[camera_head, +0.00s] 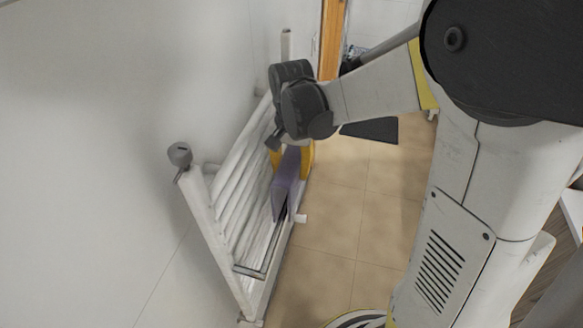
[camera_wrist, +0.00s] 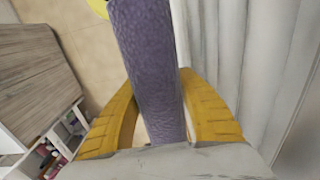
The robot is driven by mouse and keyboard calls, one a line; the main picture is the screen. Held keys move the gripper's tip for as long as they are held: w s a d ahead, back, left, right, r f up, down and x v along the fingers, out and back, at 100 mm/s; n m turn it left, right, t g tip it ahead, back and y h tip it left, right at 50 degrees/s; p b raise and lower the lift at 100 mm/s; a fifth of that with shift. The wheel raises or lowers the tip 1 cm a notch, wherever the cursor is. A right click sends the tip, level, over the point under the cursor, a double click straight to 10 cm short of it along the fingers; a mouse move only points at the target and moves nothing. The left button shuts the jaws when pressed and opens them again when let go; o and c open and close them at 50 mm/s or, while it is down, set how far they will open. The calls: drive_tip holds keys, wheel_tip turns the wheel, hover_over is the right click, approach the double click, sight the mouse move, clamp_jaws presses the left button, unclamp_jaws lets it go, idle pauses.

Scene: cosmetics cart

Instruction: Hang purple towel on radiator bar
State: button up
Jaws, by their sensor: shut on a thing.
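The purple towel (camera_head: 286,187) hangs below my gripper (camera_head: 293,158), close against the front of the white radiator (camera_head: 235,205). In the wrist view the towel (camera_wrist: 147,70) is a long folded purple strip between the two yellow fingers of my gripper (camera_wrist: 162,118), which is shut on it. The radiator's white tubes (camera_wrist: 235,50) show to the right of the towel in that view. A grey metal bar (camera_head: 250,270) juts from the lower front of the radiator, below the towel. I cannot tell whether the towel touches the bar.
The radiator stands along a plain white wall (camera_head: 90,130). Tiled floor (camera_head: 330,210) lies open to its right. A dark mat (camera_head: 370,130) lies farther back near a wooden door frame (camera_head: 331,40). A wooden-topped cabinet (camera_wrist: 38,75) with shelves shows in the wrist view.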

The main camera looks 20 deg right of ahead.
wheel_tip(320, 180, down, 12)
drive_tip(key=b, duration=0.9)
drive_tip(key=shift+r, duration=0.25)
drive_tip(key=o, duration=1.3)
drive_tip(key=shift+c, duration=0.2)
drive_tip(key=shift+r, duration=0.1)
